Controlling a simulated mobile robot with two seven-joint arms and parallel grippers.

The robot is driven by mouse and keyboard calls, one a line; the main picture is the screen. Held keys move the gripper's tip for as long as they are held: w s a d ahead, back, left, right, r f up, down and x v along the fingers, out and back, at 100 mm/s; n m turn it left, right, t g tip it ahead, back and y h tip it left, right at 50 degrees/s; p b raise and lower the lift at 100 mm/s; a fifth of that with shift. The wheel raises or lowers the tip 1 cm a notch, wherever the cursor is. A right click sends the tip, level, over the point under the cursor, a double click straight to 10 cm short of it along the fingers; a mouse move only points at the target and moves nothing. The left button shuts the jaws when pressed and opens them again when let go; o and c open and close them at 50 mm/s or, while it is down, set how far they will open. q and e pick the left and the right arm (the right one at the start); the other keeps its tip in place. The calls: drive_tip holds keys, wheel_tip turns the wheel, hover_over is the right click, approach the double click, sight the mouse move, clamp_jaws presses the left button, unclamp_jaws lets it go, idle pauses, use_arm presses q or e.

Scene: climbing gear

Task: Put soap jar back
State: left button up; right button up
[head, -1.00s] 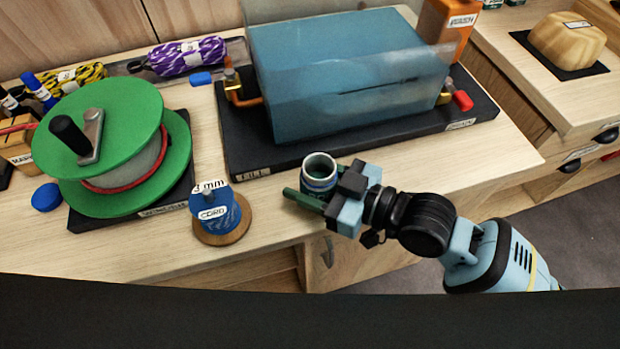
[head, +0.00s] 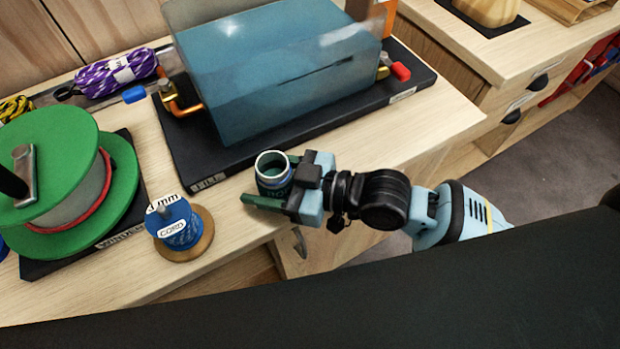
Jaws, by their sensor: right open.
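The soap jar (head: 272,168) is a small, open-topped dark green jar with a pale rim and lettering partly hidden by my gripper. It appears upright at the front edge of the bench, in front of the blue tank. My right gripper (head: 274,184) reaches in from the right and is open, with its green fingers on either side of the jar. The near finger crosses in front of the jar's lower part. I cannot tell whether the fingers touch it. The jar's base is hidden. My left gripper is not in view.
The blue tank (head: 280,80) on its black base (head: 225,162) stands close behind the jar. A blue cord spool (head: 180,228) and a green winder (head: 60,180) stand to the left. A purple rope bundle (head: 117,73) lies at the back. Bare bench shows right of the jar.

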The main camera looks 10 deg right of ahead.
sight(292, 184)
drive_tip(key=b+v, duration=0.1)
drive_tip(key=v, duration=0.9)
drive_tip(key=shift+b+v, duration=0.3)
drive_tip(key=shift+v, duration=0.7)
drive_tip(key=shift+r, duration=0.1)
idle(0.3)
